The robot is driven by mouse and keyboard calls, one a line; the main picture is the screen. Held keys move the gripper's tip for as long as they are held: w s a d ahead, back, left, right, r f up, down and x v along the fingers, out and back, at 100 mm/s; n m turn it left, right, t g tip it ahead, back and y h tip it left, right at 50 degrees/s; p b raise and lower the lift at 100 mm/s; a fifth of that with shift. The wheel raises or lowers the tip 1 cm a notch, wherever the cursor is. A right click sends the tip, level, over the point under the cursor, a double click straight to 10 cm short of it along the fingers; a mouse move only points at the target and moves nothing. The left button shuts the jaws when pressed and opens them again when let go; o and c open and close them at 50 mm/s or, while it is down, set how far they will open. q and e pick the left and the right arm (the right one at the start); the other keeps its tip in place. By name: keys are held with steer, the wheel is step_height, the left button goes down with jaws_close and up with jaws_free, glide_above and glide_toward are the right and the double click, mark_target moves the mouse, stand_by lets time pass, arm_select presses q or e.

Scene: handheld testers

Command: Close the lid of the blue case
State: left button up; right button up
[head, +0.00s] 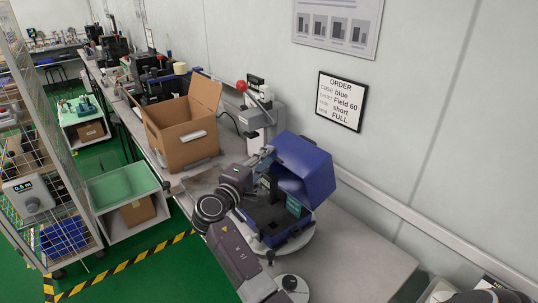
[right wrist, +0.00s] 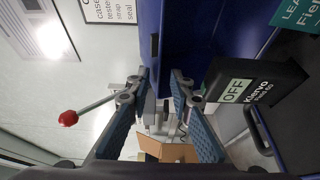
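The blue case (head: 285,239) stands open on a round grey stand on the bench. Its blue lid (head: 309,169) is raised, tilted at the right-hand back side; it also shows in the right wrist view (right wrist: 205,32). Inside is a black tester (right wrist: 252,88) with an OFF display, and a teal card (right wrist: 297,14). My right gripper (head: 268,155) is beside the lid's left edge. In the right wrist view its two blue-padded fingers (right wrist: 160,75) are apart, with the lid's edge and black latch just beyond the gap. Contact with the lid cannot be told. My left gripper is not in view.
An open cardboard box (head: 184,140) stands on the bench left of the case. A press with a red-knobbed lever (head: 258,118) stands close behind the lid. An order sign (head: 342,101) hangs on the wall. The bench (head: 365,252) is clear to the right.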

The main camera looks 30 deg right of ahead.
steer(key=v, duration=0.5)
steer(key=shift+s+a, duration=0.2)
steer(key=shift+a, duration=0.1)
steer(key=shift+r, duration=0.1)
